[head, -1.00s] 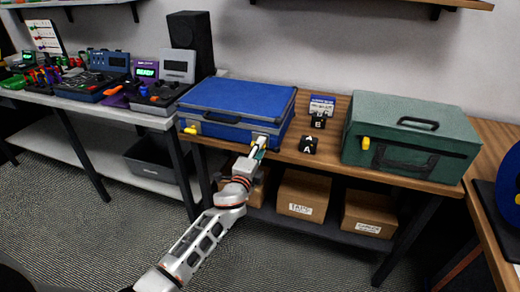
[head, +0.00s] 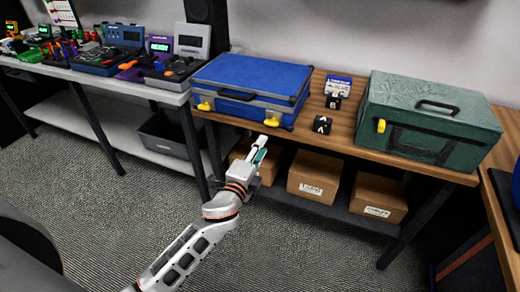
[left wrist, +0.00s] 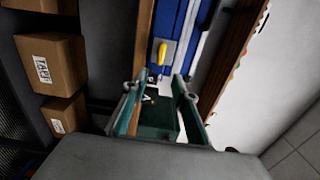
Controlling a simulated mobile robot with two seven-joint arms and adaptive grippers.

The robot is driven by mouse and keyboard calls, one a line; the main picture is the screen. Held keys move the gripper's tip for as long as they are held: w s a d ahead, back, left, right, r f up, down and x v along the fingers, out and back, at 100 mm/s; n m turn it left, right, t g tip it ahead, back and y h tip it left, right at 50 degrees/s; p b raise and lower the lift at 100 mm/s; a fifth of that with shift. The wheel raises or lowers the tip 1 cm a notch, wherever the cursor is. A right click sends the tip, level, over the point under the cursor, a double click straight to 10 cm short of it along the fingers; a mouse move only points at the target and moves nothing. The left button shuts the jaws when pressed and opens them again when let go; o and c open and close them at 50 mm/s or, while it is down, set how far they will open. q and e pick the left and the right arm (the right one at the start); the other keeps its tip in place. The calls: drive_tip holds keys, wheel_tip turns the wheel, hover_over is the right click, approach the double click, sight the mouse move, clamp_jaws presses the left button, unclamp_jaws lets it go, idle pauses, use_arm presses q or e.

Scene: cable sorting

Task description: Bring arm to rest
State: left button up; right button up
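My left gripper (head: 262,143) is in front of the wooden bench, just below and in front of the blue case (head: 252,76). It is apart from the case and holds nothing. In the left wrist view its two teal fingers stand apart, so the gripper (left wrist: 160,88) is open, with the blue case (left wrist: 188,22) and one yellow latch (left wrist: 161,53) beyond. My left arm reaches up from the bottom of the head view. My right gripper is not in view.
Cardboard boxes (head: 314,176) sit on the shelf below. A grey bench (head: 120,84) with devices is at left.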

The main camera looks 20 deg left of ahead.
use_arm(q)
drive_tip(key=shift+s, duration=0.15)
idle(0.3)
drive_tip(key=s+d+f+n+g+h+p, duration=0.1)
drive_tip(key=s+f+n+g, duration=0.2)
drive_tip(key=s+f+n, duration=0.4)
drive_tip(key=s+f+n+g+h+p, duration=0.1)
drive_tip(key=s+f+n+g, duration=0.3)
drive_tip(key=s+f, duration=1)
drive_tip(key=s+n, duration=0.3)
drive_tip(key=s, duration=0.6)
drive_tip(key=shift+s+d+f, duration=0.15)
drive_tip(key=shift+s+d, duration=0.1)
drive_tip(key=shift+d, duration=0.1)
